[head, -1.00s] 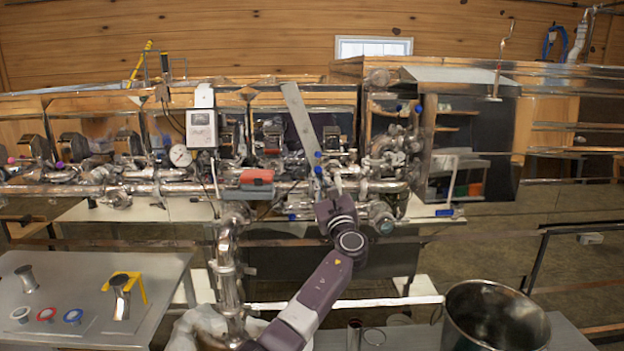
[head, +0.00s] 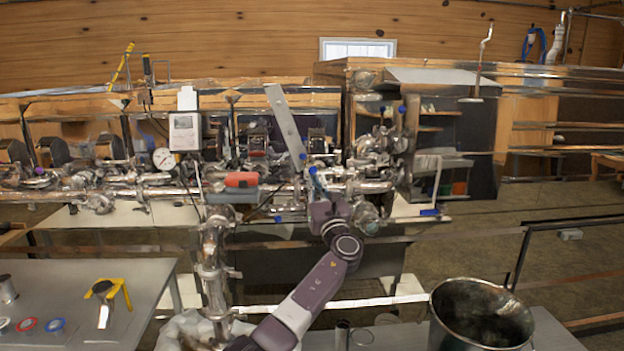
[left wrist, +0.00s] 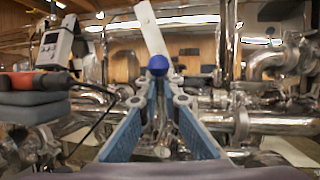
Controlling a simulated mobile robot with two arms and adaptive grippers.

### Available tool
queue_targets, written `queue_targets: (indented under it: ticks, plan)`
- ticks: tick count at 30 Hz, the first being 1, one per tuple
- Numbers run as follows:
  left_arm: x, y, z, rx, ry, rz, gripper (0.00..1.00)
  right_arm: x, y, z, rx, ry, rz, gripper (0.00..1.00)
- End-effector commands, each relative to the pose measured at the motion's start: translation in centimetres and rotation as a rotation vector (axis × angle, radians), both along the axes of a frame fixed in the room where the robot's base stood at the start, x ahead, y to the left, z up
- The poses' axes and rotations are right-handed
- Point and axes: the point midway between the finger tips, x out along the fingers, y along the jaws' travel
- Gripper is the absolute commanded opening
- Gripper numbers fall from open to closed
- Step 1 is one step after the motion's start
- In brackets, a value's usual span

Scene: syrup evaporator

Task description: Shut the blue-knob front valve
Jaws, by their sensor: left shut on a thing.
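The blue knob (left wrist: 158,65) shows in the left wrist view between the tips of my left gripper (left wrist: 158,82). In the head view a small blue knob (head: 313,171) shows at the tips of my left gripper (head: 319,184), in front of the steel pipework (head: 270,193). My left gripper is shut on the blue knob's handle, its blue-lined fingers slanting together towards the knob. The valve body below the knob is mostly hidden by the fingers and wrist. My right gripper is not in view.
A flat grey bar (head: 285,120) slants up behind the knob. A red-topped grey block (head: 240,182) and a meter box (head: 185,131) stand left of it. Other blue-tipped handles are close by. A large steel pot (head: 482,315) stands at lower right.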

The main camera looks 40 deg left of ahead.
Motion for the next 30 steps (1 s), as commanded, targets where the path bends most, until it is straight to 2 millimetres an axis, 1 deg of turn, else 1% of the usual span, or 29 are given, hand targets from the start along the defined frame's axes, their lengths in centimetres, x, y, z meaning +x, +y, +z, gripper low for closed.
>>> queue_targets:
  ticks: [1,5,6,14,17,22,30]
  plan:
    - [0.0,-0.1,0.0,0.005,0.002,-0.001,0.08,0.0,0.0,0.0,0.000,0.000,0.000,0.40]
    - [0.0,-0.1,0.0,0.003,0.002,-0.001,0.22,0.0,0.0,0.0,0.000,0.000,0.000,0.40]
    - [0.0,-0.1,0.0,0.002,0.001,-0.001,0.24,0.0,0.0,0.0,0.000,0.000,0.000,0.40]
    - [0.0,-0.1,0.0,0.002,0.001,-0.001,0.24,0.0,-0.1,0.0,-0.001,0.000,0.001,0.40]
    - [-0.3,-0.5,-0.3,0.001,0.001,-0.003,0.24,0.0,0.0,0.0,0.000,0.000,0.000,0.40]
    - [-1.6,-2.3,-1.3,0.001,0.001,-0.005,0.24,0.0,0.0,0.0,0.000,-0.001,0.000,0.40]
    - [-4.9,-6.6,-3.4,0.000,0.002,-0.004,0.24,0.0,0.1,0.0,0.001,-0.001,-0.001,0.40]
